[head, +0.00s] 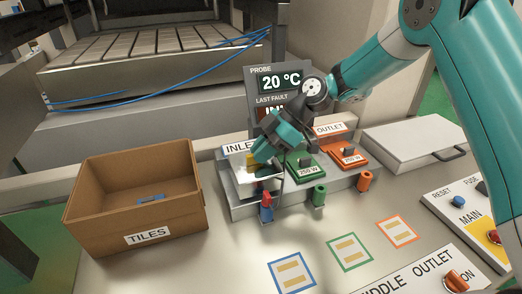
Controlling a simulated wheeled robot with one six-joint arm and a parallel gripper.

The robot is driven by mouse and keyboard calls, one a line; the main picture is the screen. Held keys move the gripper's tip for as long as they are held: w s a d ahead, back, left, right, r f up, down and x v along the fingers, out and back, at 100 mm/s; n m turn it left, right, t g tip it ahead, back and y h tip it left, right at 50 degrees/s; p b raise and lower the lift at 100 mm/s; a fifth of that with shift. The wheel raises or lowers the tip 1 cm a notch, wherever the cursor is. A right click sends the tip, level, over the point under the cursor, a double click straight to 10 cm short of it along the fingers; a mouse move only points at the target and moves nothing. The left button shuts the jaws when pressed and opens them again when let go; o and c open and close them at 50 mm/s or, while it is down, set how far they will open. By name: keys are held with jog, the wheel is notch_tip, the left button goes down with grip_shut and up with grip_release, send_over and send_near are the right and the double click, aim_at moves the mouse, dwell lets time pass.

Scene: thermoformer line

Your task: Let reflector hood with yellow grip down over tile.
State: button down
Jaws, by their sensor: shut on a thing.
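My gripper (272,152) is shut on the yellow grip (256,158) of the reflector hood (258,173). The hood is a pale, shiny plate at the INLET end of the grey stand, and my gripper hides part of it. Whether the hood touches the stand cannot be told. Any tile under the hood is hidden. A green tile (305,172) sits in the middle place and an orange tile (349,159) at the OUTLET end, both uncovered and with a dark grip or block on top.
A cardboard box marked TILES (95,208) stands at the left with a small blue piece inside. A display (272,82) reads 20 °C behind the stand. A grey case (412,145) and a MAIN switch panel (470,222) lie right. Coloured outlines mark the front table.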

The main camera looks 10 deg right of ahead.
jog(key=shift+f+b, duration=0.35)
jog(key=shift+f, duration=0.15)
jog(key=c, duration=1.1)
grip_release()
jog(key=shift+r, duration=0.1)
jog(key=v, duration=1.7)
jog(key=shift+d+b, duration=0.2)
jog(key=shift+b, duration=0.2)
jog(key=shift+r, duration=0.1)
jog(key=s+a+r+m+t+h, duration=0.15)
jog(key=s+a+m, duration=0.25)
jog(key=s, duration=0.4)
jog(key=s+a+r+m+g+h, duration=0.1)
jog(key=s+a+r+m, duration=0.2)
jog(key=s, duration=0.4)
jog(key=s+d+f+m+h, duration=0.1)
jog(key=s+f+m, duration=0.2)
jog(key=s, duration=0.4)
jog(key=s+d+f+m+t+h, duration=0.1)
jog(key=s+f+m, duration=0.1)
jog(key=s, duration=0.6)
jog(key=shift+f+m, duration=0.4)
jog(key=shift+m, duration=0.2)
